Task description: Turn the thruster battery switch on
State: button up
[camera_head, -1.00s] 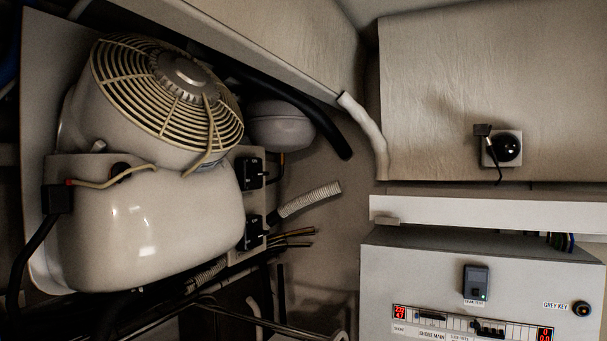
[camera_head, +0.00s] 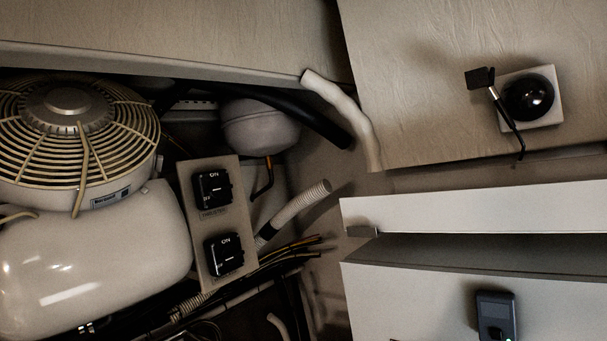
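Two black rotary battery switches sit one above the other on a beige plate (camera_head: 233,172) right of the compressor. The upper switch (camera_head: 213,188) has a small label under it that seems to read "THRUSTER", though it is blurred. The lower switch (camera_head: 224,254) is of the same kind. Both carry an "ON" mark near the top and a partly readable "OFF" mark at the lower left. A short pale line shows on each knob, lying roughly level. My gripper is not in view, and nothing touches the switches.
A fan-topped compressor (camera_head: 90,250) fills the left. A ribbed hose (camera_head: 300,208) and several cables (camera_head: 290,246) stick out right of the plate. A white ledge (camera_head: 470,208), a panel box (camera_head: 420,290) and a black dome (camera_head: 529,97) are on the right.

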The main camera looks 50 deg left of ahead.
aim_at(218, 188)
jog(key=u, duration=0.2)
jog(key=i, duration=1)
jog(key=u, duration=0.7)
